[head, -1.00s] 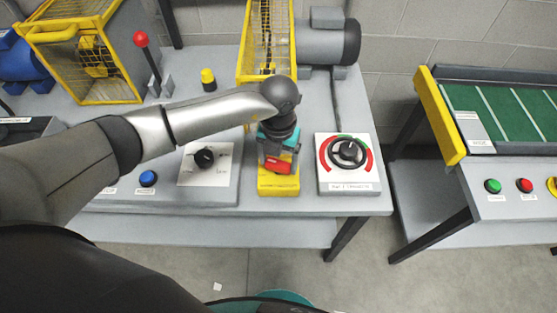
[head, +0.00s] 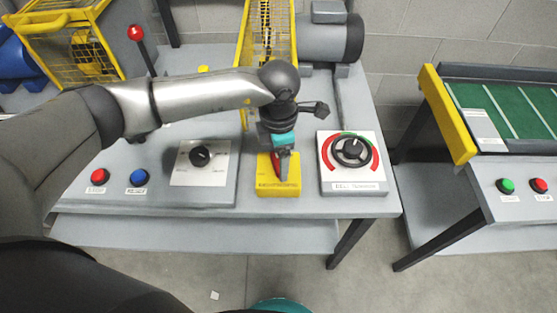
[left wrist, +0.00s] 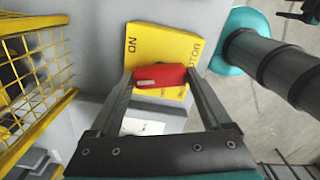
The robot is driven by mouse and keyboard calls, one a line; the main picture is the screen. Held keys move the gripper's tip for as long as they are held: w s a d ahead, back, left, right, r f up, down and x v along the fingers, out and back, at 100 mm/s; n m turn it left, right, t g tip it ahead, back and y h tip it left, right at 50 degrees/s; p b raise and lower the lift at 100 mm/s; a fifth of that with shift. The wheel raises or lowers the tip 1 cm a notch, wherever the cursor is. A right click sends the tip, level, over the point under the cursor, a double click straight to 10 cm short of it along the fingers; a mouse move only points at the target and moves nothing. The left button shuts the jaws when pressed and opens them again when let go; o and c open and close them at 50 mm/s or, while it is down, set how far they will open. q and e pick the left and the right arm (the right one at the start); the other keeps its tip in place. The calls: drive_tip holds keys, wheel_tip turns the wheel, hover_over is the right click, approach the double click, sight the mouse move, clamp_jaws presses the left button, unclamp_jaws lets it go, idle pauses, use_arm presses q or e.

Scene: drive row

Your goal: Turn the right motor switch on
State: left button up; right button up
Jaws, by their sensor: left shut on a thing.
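The motor switch is a yellow box (head: 278,189) at the front edge of the grey table in the head view, with a red handle (head: 275,166) on top. In the left wrist view the yellow box (left wrist: 150,42) carries the word ON and part of the word MOTOR. My left gripper (head: 281,163) reaches down over the box from above. It is shut on the red handle (left wrist: 160,76), with one finger at each end of it in the wrist view. The handle looks narrow and points front to back in the head view.
A white panel with a black wheel (head: 351,151) stands just right of the switch, and a black knob (head: 200,155) is to the left. A yellow cage guard (head: 268,32) and a grey motor (head: 330,38) stand behind. Another bench (head: 500,185) is at the right.

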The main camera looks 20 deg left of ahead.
sight(278, 161)
use_arm(q)
drive_tip(key=shift+w+m+b, duration=0.1)
drive_tip(key=shift+m+b, duration=0.8)
drive_tip(key=shift+m, duration=0.7)
drive_tip(key=shift+r, duration=0.1)
drive_tip(key=o, duration=1.2)
drive_tip(key=shift+c, duration=0.2)
wheel_tip(278, 161, up, 15)
drive_tip(key=p, duration=0.1)
drive_tip(key=shift+r, duration=0.1)
